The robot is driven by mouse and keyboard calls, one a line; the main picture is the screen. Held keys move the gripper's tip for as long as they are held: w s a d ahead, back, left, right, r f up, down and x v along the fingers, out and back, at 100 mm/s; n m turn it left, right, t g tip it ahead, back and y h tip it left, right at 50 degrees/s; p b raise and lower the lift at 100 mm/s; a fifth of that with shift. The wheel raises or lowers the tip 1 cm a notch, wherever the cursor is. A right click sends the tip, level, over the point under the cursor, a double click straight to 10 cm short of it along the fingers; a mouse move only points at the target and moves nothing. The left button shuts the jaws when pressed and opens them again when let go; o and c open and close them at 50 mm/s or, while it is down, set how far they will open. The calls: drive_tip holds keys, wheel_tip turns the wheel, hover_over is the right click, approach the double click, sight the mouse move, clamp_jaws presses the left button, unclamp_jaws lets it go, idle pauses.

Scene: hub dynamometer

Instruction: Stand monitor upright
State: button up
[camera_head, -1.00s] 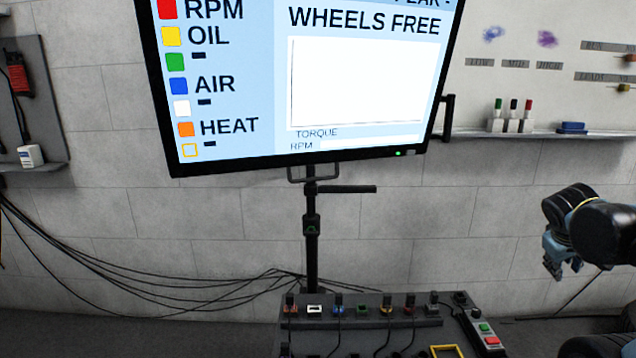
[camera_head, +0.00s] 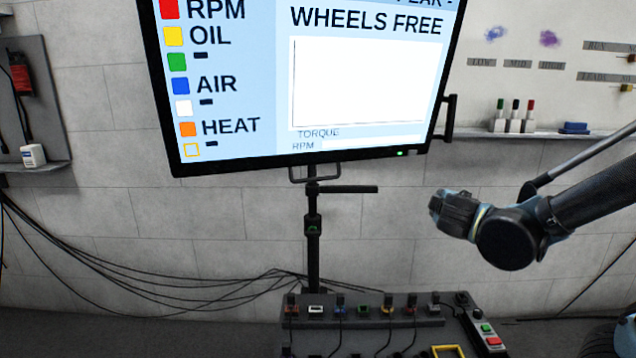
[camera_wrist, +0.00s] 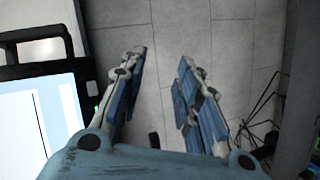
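The monitor (camera_head: 230,90) hangs on a black stand pole (camera_head: 312,245) in the head view, its top cut off by the frame. Its bottom edge slopes, so it looks slightly rolled. A black handle (camera_head: 449,118) is on its right side, and a lever (camera_head: 345,189) sticks out from the pole below it. My gripper (camera_head: 442,213) is right of the pole, below the monitor's lower right corner, apart from it. In the wrist view my gripper (camera_wrist: 157,92) has its two blue-padded fingers apart with nothing between them. The monitor's screen and black frame (camera_wrist: 75,80) show at the left there.
A control console (camera_head: 365,308) with several plugs and red and green buttons stands below the monitor. A ledge (camera_head: 560,134) with markers is at the right on the wall. Cables (camera_head: 130,275) run along the lower left wall. The wall between pole and gripper is clear.

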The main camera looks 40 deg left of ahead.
drive_tip(key=s+a+r+n+y, duration=0.2)
drive_tip(key=s+a+n+y, duration=0.3)
drive_tip(key=s+a, duration=0.6)
drive_tip(key=n+g+y, duration=0.2)
drive_tip(key=n+y, duration=0.3)
approach(317, 180)
drive_tip(key=x, duration=0.9)
drive_tip(key=shift+w, duration=0.1)
clamp_jaws()
